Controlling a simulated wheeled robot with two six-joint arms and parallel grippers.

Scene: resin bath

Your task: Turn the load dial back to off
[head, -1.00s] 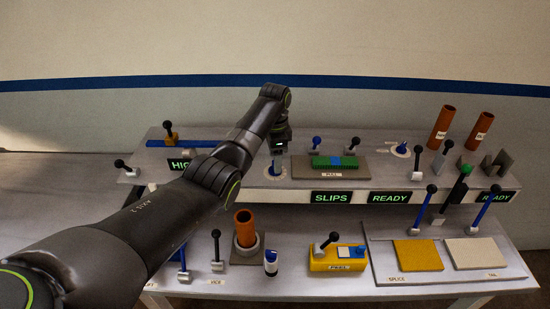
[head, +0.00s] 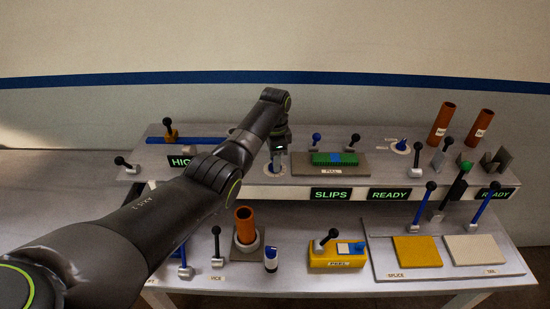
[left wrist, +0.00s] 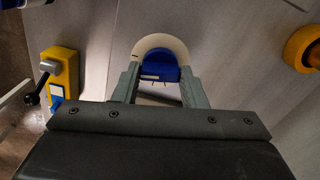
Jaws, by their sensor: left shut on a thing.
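A blue dial with a pale ring (head: 268,173) around its base stands on the raised shelf, right of a green-lettered sign reading HIGH (head: 180,162). My left gripper (head: 277,160) points down over it from above. In the left wrist view the blue dial (left wrist: 158,73) lies between the two grey fingers, and the gripper is shut on it. The pale ring (left wrist: 159,41) shows as an arc around it. In the head view my gripper hides much of the dial. I cannot read any label for it. My right gripper is not in view.
A second blue dial (head: 402,145) is farther right. Orange tubes (head: 441,124), several levers and a yellow box (head: 337,255) stand around. My left arm crosses the left of the bench.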

